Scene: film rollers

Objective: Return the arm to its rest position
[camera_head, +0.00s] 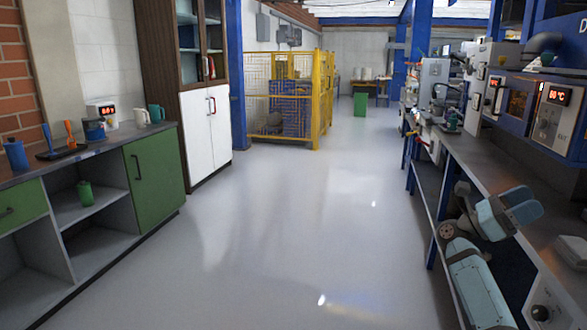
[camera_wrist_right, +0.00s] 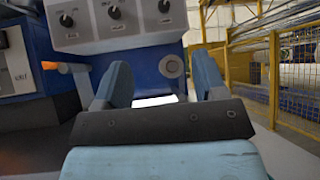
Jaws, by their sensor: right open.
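My right gripper (camera_head: 526,203) is at the lower right of the head view, beside the long workbench (camera_head: 480,160) on the right. Its arm comes up from the bottom edge. In the right wrist view my right gripper (camera_wrist_right: 160,85) shows two blue fingers spread apart, with nothing between them. Beyond the fingers in that view stands a blue and white machine (camera_wrist_right: 125,20) with black knobs. My left gripper is in neither view.
An open grey floor (camera_head: 290,220) runs down the middle. A green cabinet (camera_head: 155,170) with cups and tools on top stands on the left. A yellow cage (camera_head: 325,95) and a green bin (camera_head: 361,104) stand farther back. An oven (camera_head: 520,95) sits above the right bench.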

